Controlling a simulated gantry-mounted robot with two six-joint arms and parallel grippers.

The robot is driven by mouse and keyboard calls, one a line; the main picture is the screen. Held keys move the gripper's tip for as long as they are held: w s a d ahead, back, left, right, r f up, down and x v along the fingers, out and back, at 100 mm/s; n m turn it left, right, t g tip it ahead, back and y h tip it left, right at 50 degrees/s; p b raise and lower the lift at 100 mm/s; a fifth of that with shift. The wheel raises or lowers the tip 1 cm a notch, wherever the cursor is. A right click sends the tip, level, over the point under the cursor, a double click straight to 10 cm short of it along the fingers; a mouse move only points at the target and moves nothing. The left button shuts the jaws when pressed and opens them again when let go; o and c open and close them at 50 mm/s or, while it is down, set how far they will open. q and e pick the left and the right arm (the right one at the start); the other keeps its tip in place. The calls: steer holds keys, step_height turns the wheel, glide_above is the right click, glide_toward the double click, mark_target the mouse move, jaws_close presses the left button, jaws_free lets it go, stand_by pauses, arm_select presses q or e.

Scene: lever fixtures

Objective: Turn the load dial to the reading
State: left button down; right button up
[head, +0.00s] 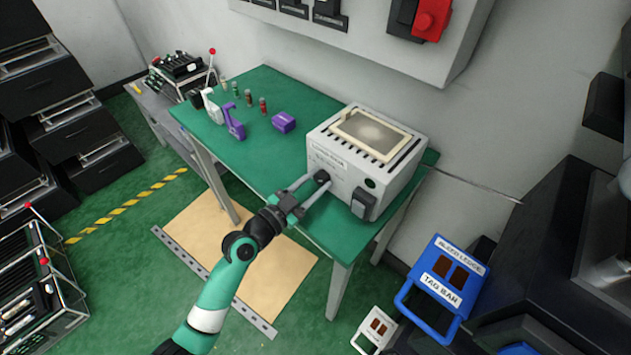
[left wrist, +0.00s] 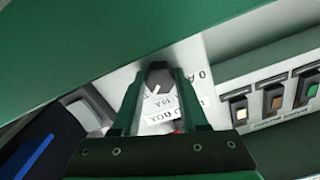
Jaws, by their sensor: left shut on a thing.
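The load dial is a dark faceted knob (head: 322,176) on the front face of a white test box (head: 338,184) at the right end of the green table. In the left wrist view the knob (left wrist: 160,74) sits between my fingertips, with a short white pointer line on it and white scale labels around it that are only partly readable. My left gripper (head: 312,186) reaches the box front and is shut on the knob; its fingers (left wrist: 158,85) lie on either side of it. My right gripper is in neither view.
The green table (head: 262,165) holds a white (head: 212,106) and a purple lockout clamp (head: 234,122), several small coloured pegs and a purple block (head: 283,122). A dark switch (head: 363,203) is on the box's right front. A blue rack (head: 447,280) stands at right.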

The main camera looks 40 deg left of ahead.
arm_select(q)
steer(key=n+p, duration=0.1)
steer(key=n, duration=0.5)
steer(key=shift+r, duration=0.1)
steer(key=n+p, duration=0.1)
steer(key=n, duration=0.3)
steer(key=shift+d+n, duration=0.1)
steer(key=shift+n, duration=0.3)
steer(key=shift+n+p, duration=0.45)
steer(key=shift+n, duration=0.95)
steer(key=shift+c, duration=2.2)
jaws_free()
steer(key=shift+s, duration=0.1)
steer(key=s, duration=1.1)
steer(key=shift+s+d, duration=0.25)
